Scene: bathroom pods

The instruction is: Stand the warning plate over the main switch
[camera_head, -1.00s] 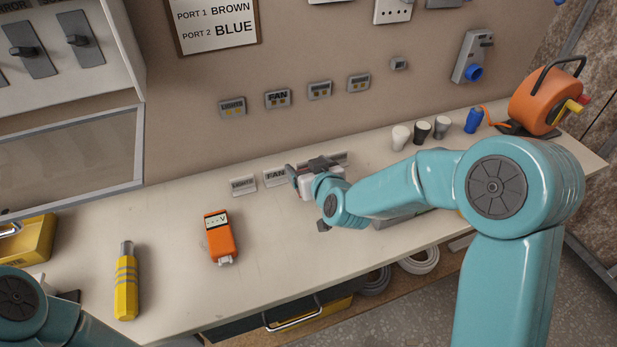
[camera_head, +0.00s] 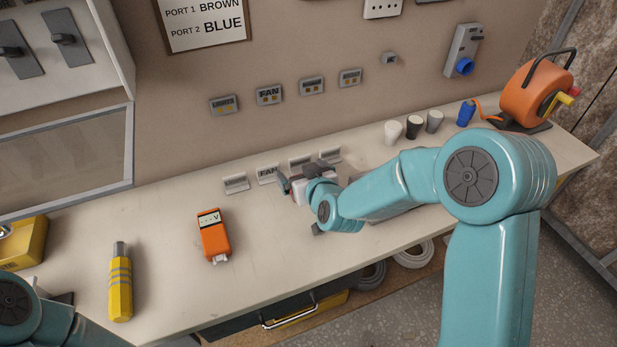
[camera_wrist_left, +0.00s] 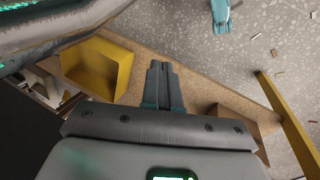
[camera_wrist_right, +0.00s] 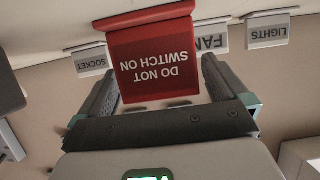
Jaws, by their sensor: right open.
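The red warning plate (camera_wrist_right: 154,62), reading "DO NOT SWITCH ON", appears upside down in the right wrist view. It is between the open fingers of my right gripper (camera_wrist_right: 160,78), with a gap at each side. In the head view my right gripper (camera_head: 304,178) is low over the bench, in front of the row of small label stands; the plate cannot be made out there. My left gripper (camera_wrist_left: 161,84) is shut and empty in the left wrist view. Rotary switches (camera_head: 66,38) sit in the wall cabinet; I cannot tell which is the main switch.
Label stands are behind the plate: FAN (camera_wrist_right: 211,40), LIGHTS (camera_wrist_right: 267,31) and SOCKET (camera_wrist_right: 92,64). Small cups (camera_head: 393,131) and an orange cable reel (camera_head: 533,93) stand at right. The front middle is clear.

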